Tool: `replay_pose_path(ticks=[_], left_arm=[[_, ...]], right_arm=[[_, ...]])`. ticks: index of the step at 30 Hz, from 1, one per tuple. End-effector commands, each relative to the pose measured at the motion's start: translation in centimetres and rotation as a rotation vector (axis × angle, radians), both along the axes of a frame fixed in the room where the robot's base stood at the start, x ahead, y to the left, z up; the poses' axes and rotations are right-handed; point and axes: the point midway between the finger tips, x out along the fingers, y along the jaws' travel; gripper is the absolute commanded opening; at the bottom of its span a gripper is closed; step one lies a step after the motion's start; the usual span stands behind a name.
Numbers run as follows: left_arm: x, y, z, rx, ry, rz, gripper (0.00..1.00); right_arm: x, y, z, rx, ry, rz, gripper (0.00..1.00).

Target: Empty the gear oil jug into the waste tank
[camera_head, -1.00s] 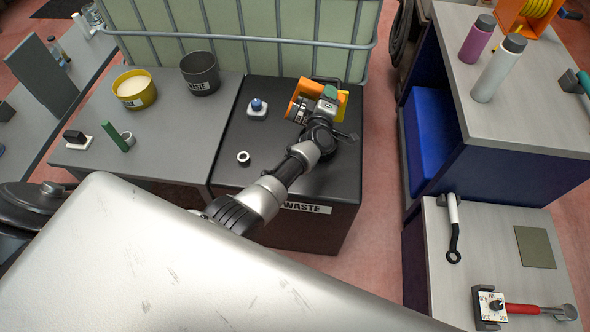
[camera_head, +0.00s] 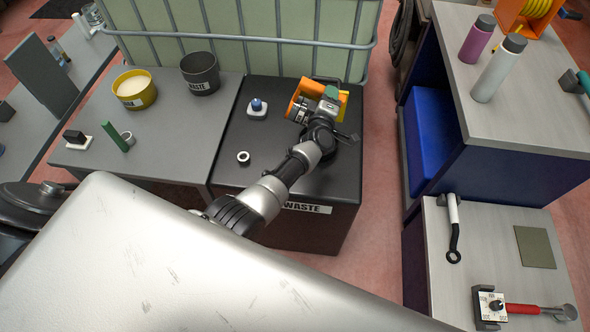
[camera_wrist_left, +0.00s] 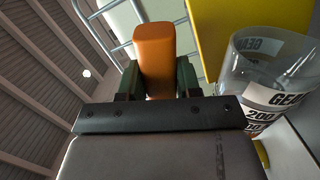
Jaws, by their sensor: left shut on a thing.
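My left gripper (camera_head: 330,94) is over the black waste tank (camera_head: 228,173), which has a WASTE label on its front. In the left wrist view the green fingers (camera_wrist_left: 158,78) are shut on an upright-looking orange handle (camera_wrist_left: 155,45). A clear vessel (camera_wrist_left: 262,75) with a GEAR label and volume marks stands out to the right of the fingers, beside a yellow surface. In the head view orange and yellow parts (camera_head: 297,107) show around the gripper. The arm hides much of the jug. I cannot tell its oil level or its tilt. My right gripper is not in view.
On the grey bench stand a dark WASTE pot (camera_head: 200,75) and a yellow tub (camera_head: 134,92). A caged pale container (camera_head: 250,50) rises behind.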

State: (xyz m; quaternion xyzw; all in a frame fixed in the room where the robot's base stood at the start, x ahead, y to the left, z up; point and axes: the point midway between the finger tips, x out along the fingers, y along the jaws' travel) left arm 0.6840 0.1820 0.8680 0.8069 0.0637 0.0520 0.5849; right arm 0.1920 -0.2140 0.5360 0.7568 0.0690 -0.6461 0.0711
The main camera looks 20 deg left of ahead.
Motion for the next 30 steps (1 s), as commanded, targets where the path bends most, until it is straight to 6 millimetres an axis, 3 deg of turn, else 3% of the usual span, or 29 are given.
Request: replay_pose_path(ticks=[12,30], left_arm=[[0.2,-1.2,-0.1,0.075,0.007,0.0,0.0],[0.2,-1.2,-0.1,0.078,0.008,0.0,0.0]], right_arm=[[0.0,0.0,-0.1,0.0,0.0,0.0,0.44],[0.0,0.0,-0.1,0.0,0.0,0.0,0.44]])
